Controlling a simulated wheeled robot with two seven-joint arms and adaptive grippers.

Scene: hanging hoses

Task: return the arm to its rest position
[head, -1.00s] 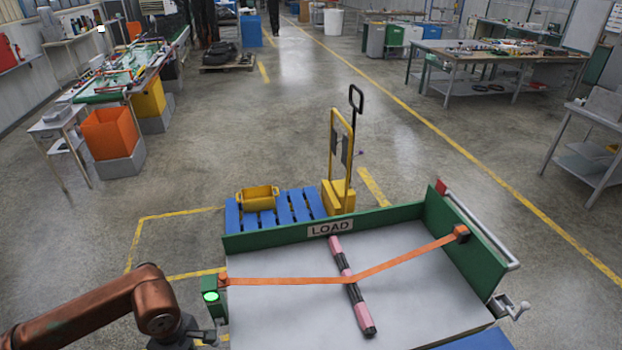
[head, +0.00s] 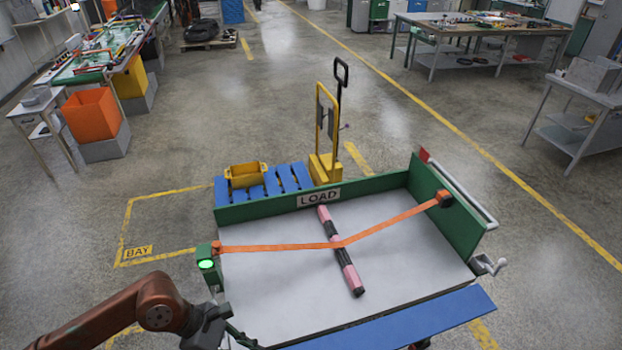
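My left arm (head: 110,312), copper-coloured, comes in from the lower left of the head view and bends at a round joint. Its dark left gripper (head: 208,328) is near the bottom edge, beside the near left corner of the cart (head: 290,285). The fingers are too dark and small to tell open from shut, and I see nothing clearly held. My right arm and gripper are not in view. On the cart's grey bed lies a pink and black bar (head: 348,272). An orange strap (head: 280,247) crosses over it, between a left post with a green light (head: 207,264) and the right wall.
The cart has green walls, a LOAD sign (head: 319,197), a crank (head: 490,266) and a blue front edge (head: 400,322). A blue pallet (head: 262,190) and yellow hand truck (head: 325,165) stand behind it.

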